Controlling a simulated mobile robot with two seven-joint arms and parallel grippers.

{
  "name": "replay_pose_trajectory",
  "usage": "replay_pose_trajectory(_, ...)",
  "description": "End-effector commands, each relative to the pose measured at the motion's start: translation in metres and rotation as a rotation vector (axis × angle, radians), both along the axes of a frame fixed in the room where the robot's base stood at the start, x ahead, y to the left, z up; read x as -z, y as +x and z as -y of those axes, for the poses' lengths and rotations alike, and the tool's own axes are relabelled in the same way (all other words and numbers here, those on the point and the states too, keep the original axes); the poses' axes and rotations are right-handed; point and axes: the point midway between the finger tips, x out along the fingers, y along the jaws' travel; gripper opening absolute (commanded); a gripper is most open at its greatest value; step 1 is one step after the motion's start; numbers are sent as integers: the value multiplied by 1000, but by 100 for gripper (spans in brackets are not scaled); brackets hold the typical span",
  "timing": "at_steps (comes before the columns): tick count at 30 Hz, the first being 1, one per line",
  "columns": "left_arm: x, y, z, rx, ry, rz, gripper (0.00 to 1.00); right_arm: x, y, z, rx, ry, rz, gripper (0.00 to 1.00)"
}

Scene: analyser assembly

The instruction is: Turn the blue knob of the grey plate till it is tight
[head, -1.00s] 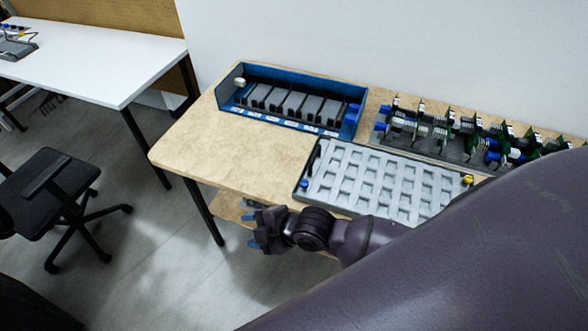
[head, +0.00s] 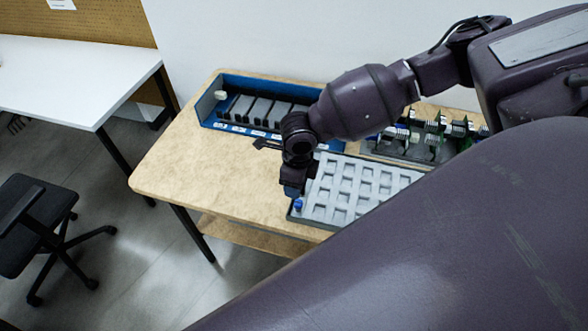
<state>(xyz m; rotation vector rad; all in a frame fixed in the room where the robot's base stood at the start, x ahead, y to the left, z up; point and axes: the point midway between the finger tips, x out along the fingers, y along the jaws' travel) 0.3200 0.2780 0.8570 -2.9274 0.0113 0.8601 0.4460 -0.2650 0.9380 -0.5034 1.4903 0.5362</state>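The grey plate (head: 335,212) lies on the wooden table, a tray-like slab with rows of square pockets. Its right part is hidden behind my own body. The blue knob (head: 298,205) sits at the plate's near left corner. My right gripper (head: 292,191) points down just above the knob, its blue fingertip close to it. I cannot tell whether it touches the knob, or whether the fingers are open or shut. My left gripper is not in view.
A blue rack (head: 208,105) with dark grey modules stands at the back, partly behind my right arm. A row of green boards (head: 430,140) stands at the back right. The wooden table's left part (head: 200,170) is clear. A white desk and a black chair are farther left.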

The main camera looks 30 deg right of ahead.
Motion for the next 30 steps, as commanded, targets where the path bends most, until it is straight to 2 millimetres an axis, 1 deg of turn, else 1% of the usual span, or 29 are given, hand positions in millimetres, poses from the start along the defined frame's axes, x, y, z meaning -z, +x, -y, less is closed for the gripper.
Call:
replay_pose_trajectory(1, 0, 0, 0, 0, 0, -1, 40, -2, 1, 6, -18, -14, -5, 53)
replay_pose_trajectory(5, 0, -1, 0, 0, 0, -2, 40, 1, 1, 11, -39, -27, -12, 53)
replay_pose_trajectory(8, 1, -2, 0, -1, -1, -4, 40, 11, 1, 10, -40, -27, -14, 53)
replay_pose_trajectory(18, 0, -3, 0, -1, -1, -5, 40, 68, 1, 9, -38, -26, -13, 53)
replay_pose_trajectory(21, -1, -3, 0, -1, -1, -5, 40, 82, 1, 10, -38, -27, -11, 53)
replay_pose_trajectory(25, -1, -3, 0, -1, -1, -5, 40, 95, 1, 10, -39, -26, -11, 53)
replay_pose_trajectory(30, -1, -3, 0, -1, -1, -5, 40, 103, 1, 10, -39, -25, -10, 53)
